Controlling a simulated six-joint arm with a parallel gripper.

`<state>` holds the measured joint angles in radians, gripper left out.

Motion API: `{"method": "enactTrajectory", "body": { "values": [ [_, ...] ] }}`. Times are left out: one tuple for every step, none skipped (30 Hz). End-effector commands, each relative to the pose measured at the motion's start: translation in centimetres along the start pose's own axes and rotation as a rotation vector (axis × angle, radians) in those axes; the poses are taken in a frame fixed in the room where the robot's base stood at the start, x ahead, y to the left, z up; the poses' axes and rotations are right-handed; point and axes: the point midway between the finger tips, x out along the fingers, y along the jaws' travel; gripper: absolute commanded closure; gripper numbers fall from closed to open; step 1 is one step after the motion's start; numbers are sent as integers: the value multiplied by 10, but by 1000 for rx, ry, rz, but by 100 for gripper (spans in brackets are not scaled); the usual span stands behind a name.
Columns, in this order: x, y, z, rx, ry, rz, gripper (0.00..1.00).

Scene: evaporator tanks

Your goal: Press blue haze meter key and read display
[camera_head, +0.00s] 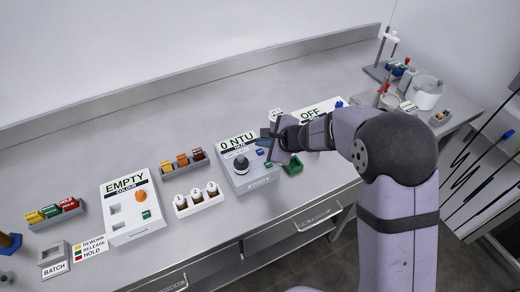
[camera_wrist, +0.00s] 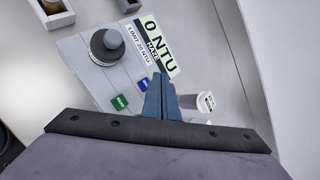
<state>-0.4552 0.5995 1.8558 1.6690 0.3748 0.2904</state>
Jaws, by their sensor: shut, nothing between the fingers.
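The haze meter (camera_head: 262,178) is a grey box on the bench with a display (camera_head: 238,142) reading "0 NTU"; the same reading shows in the wrist view on its display (camera_wrist: 160,45). Its blue key (camera_wrist: 144,84) sits beside a green key (camera_wrist: 119,102). The blue key also shows in the head view (camera_head: 260,153). A black round cap (camera_wrist: 107,45) stands on the meter. My gripper (camera_wrist: 160,80) is shut and empty, its fingertips over the meter just right of the blue key in the wrist view. I cannot tell whether they touch the meter.
A colour meter (camera_head: 128,216) reads "EMPTY". A white labelled cup (camera_wrist: 197,101) stands near my fingers.

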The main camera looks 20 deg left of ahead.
Motion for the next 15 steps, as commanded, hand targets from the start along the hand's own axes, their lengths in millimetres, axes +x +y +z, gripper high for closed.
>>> {"method": "enactTrajectory", "body": {
  "values": [
    [-6,-5,4,-1,0,-1,100],
    [-8,-6,6,-1,0,-1,100],
    [-11,-8,8,-1,0,-1,100],
    [-13,-10,9,-1,0,-1,100],
    [-15,-11,11,-1,0,-1,100],
    [-17,-13,13,0,0,-2,100],
    [-19,-14,14,0,0,-2,100],
    [-21,-16,15,-1,0,-1,100],
    [-23,-17,17,-1,0,-1,100],
    [-24,-18,18,-2,0,-1,100],
    [-26,-19,19,-2,0,-1,100],
    [-27,-20,20,-1,0,-1,100],
    [-27,-20,20,-1,0,-1,100],
    [-28,-20,20,-1,0,-1,100],
    [-28,-21,20,-1,0,-1,100]
  ]
}}
